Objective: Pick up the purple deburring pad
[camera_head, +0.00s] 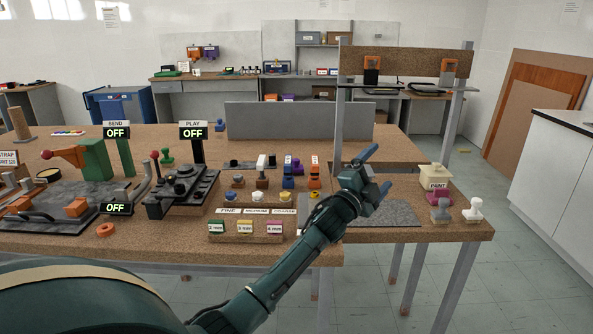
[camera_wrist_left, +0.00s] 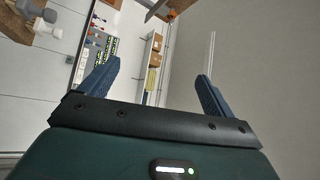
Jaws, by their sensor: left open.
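A small purple knobbed pad (camera_head: 297,166) stands on the workbench behind the blue and orange blocks, which partly hide it. It looks like the purple deburring pad. A magenta knobbed piece (camera_head: 438,197) of similar shape stands at the right, below the paint box. My left gripper (camera_head: 377,169) is open and empty, above the right part of the bench. It is to the right of the purple pad and apart from it. In the left wrist view both fingers (camera_wrist_left: 159,72) are spread with nothing between them. The purple pad cannot be made out there. My right gripper is not in view.
A cream paint box (camera_head: 434,177), a grey knobbed piece (camera_head: 441,210) and a white one (camera_head: 473,209) stand near the bench's right edge. A blue block (camera_head: 288,176) and an orange block (camera_head: 314,177) crowd the purple pad. A grey upright panel (camera_head: 290,120) stands behind.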

